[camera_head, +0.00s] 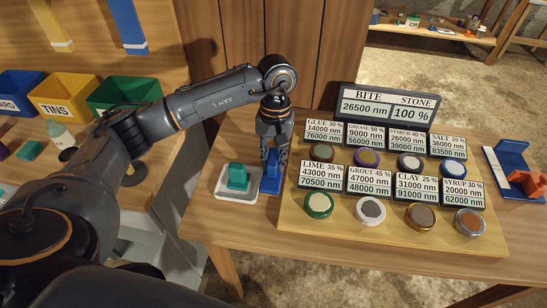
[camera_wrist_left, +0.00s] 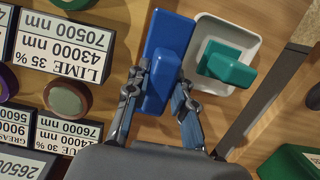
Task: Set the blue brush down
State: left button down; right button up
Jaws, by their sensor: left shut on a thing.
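The blue brush (camera_head: 273,171) is at the left side of the table, beside a teal block. My left gripper (camera_head: 273,153) points down from above and is shut on it. In the left wrist view the brush's raised blue block (camera_wrist_left: 158,84) sits between the two fingertips (camera_wrist_left: 158,97). A wider, flat blue part (camera_wrist_left: 170,36) shows around and below the block. The gripper hides part of the brush in the head view, and I cannot tell whether its underside touches the table. My right gripper is not in view.
A white tray (camera_head: 222,194) with the teal block (camera_head: 238,177) stands close left of the brush. A wooden board (camera_head: 340,236) with several round-lidded jars and labels lies close right. A display (camera_head: 388,105) stands behind. An orange block (camera_head: 528,182) is at far right.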

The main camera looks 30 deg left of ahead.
pick_arm(q)
jog(key=shift+f+b, duration=0.2)
jog(key=shift+b, duration=0.1)
jog(key=c, duration=1.1)
grip_release()
jog(key=shift+r, duration=0.1)
jog(key=shift+c, duration=0.2)
